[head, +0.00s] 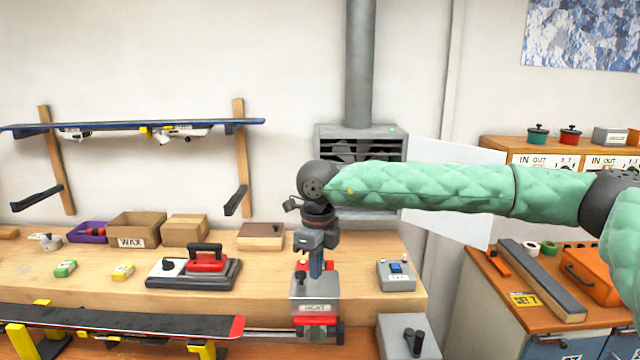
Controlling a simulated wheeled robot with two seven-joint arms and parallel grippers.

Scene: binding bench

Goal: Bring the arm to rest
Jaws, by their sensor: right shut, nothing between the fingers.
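My right arm, in a green quilted sleeve, reaches in from the right across the head view. Its gripper (315,268) points down and is shut with nothing held. It is in front of or just above a grey box marked HEAT (315,287) with a red part below, at the bench's front edge. I cannot tell whether the fingertips touch the box. My left gripper is not in view.
The wooden bench (365,245) holds a red-handled iron on a base (205,262), a WAX box (137,230) and a grey switch box (396,274). A ski (120,322) lies along the front. An orange toolbox (592,272) stands on the right cabinet.

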